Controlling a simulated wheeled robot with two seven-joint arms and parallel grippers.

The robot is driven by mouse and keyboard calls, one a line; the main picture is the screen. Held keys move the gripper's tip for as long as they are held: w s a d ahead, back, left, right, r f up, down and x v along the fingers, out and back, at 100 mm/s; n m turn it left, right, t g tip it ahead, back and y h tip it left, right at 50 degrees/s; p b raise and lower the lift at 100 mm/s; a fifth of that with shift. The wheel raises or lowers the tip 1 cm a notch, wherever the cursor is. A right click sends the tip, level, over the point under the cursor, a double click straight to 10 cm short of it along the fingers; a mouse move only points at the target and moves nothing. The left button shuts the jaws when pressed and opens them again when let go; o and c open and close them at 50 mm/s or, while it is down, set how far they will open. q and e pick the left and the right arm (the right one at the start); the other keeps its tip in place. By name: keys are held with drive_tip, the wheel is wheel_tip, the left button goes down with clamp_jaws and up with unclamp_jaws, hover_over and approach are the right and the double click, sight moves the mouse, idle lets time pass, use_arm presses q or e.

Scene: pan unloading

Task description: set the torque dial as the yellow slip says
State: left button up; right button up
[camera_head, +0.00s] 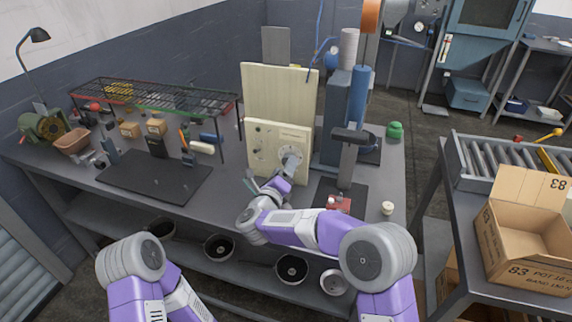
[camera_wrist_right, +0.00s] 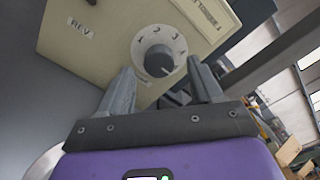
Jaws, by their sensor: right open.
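The torque dial (camera_wrist_right: 158,55) is a round grey knob on a cream panel (camera_wrist_right: 85,50), with printed numerals 1 to 4 visible around it. A mark at its lower right looks like the pointer, but I cannot read the setting surely. In the head view, the cream control box (camera_head: 262,142) stands at the bench's middle. My left gripper is out of view. I cannot make out a yellow slip.
A black mat (camera_head: 155,180) and a wire rack (camera_head: 150,97) are on the bench's left. A dark press-like stand (camera_head: 346,165) and a small cream cup (camera_head: 388,208) are right of the box. A cardboard box (camera_head: 500,245) stands at the far right.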

drive_tip(key=shift+x, duration=1.2)
drive_tip(key=shift+c, duration=0.2)
drive_tip(key=c, duration=1)
drive_tip(key=shift+n, duration=0.3)
drive_tip(key=shift+a+n+p, duration=0.1)
drive_tip(key=shift+n+p, duration=3.25)
drive_tip(key=shift+n, duration=5.25)
